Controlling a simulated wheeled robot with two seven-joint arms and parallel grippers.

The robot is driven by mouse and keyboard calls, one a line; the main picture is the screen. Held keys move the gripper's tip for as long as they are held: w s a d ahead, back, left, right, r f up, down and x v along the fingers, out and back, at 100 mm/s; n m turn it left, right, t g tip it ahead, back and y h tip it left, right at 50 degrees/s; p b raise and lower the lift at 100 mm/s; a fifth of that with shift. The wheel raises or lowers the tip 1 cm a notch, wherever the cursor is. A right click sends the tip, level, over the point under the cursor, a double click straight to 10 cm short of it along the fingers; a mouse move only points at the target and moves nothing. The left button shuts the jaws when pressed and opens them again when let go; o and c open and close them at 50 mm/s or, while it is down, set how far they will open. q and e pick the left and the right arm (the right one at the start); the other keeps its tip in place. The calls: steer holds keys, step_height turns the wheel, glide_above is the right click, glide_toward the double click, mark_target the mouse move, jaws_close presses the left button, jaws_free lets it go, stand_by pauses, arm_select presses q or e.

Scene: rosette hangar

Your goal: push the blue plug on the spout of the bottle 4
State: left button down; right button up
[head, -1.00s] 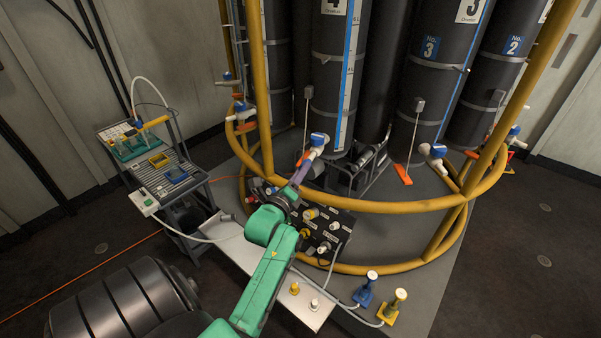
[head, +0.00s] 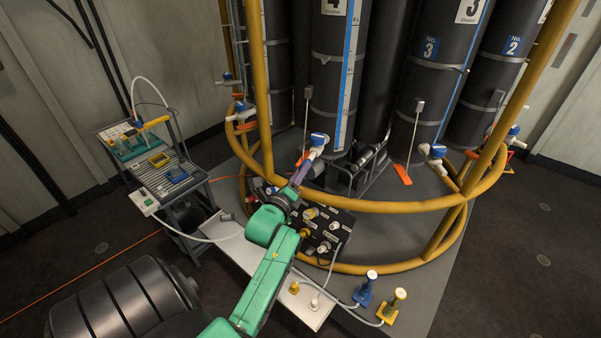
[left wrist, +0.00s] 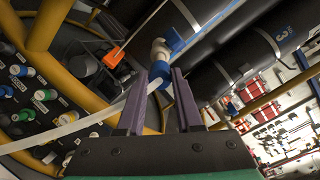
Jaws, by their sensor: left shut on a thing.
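Bottle 4 (head: 327,70) is a tall dark cylinder with a "4" label and a blue stripe. Its white spout (left wrist: 159,48), with a blue valve handle (left wrist: 176,42), points toward my left gripper; the handle also shows in the head view (head: 319,138). My left gripper (left wrist: 168,76) has its purple fingers shut on the blue plug (left wrist: 159,72). The plug is in line with the spout's mouth and appears against it; I cannot tell how deep it sits. In the head view my left gripper (head: 301,174) hides the plug. My right gripper is out of view.
A yellow ring rail (head: 385,207) runs around the bottles, close to my left arm. A black panel with knobs (head: 325,232) stands below my gripper. An orange tag (left wrist: 117,60) hangs beside the spout. A cart (head: 165,180) stands at the left.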

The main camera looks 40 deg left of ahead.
arm_select(q)
steer(key=shift+w+a, duration=0.15)
steer(key=shift+w, duration=0.35)
steer(key=shift+c, duration=2.4)
jaws_free()
steer(key=b+v, duration=0.3)
steer(key=v, duration=1.1)
steer(key=shift+s+b, duration=0.3)
steer(key=shift+b, duration=0.1)
steer(key=shift+f, duration=0.1)
